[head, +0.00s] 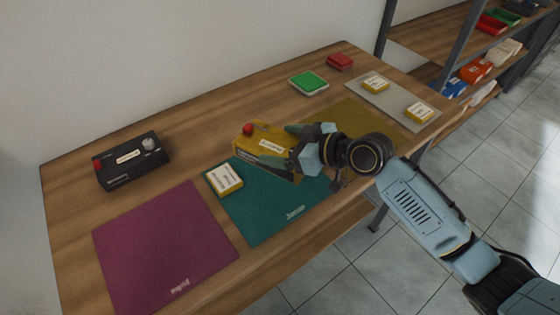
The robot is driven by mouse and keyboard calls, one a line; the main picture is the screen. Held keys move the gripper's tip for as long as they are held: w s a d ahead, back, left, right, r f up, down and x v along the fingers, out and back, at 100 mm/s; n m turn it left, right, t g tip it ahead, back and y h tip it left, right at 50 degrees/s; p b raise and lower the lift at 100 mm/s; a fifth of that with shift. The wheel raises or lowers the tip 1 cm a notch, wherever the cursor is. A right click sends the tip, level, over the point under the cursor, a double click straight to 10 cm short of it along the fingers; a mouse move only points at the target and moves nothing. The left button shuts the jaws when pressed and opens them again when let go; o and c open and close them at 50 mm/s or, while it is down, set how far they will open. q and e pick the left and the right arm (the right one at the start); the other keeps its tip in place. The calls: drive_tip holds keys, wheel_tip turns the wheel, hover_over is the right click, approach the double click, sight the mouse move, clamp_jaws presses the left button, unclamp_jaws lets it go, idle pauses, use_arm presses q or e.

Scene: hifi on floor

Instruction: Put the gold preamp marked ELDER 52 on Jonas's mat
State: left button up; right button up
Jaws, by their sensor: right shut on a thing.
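A gold preamp (257,143) with a red knob and a pale label is at the far edge of the teal mat (270,222). The label is too small to read. My right gripper (291,147) is shut on the gold preamp, with its fingers partly covering the right side. I cannot tell if the preamp touches the surface below. The teal mat has a name at its front edge that starts with J; the rest is hard to read. My left gripper is not in view.
A white and yellow box (224,178) lies on the teal mat's left part. A black device (131,160) stands at left, behind a purple mat (160,245). An olive mat (372,116) and a grey mat (398,103) with two boxes lie right. Green and red items are behind.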

drive_tip(key=shift+f, duration=2.5)
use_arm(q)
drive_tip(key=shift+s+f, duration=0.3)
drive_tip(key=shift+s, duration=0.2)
use_arm(e)
drive_tip(key=o, duration=1.5)
drive_tip(key=shift+f, duration=0.2)
use_arm(q)
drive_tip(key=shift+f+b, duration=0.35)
drive_tip(key=shift+b, duration=0.25)
use_arm(e)
drive_tip(key=v, duration=1.2)
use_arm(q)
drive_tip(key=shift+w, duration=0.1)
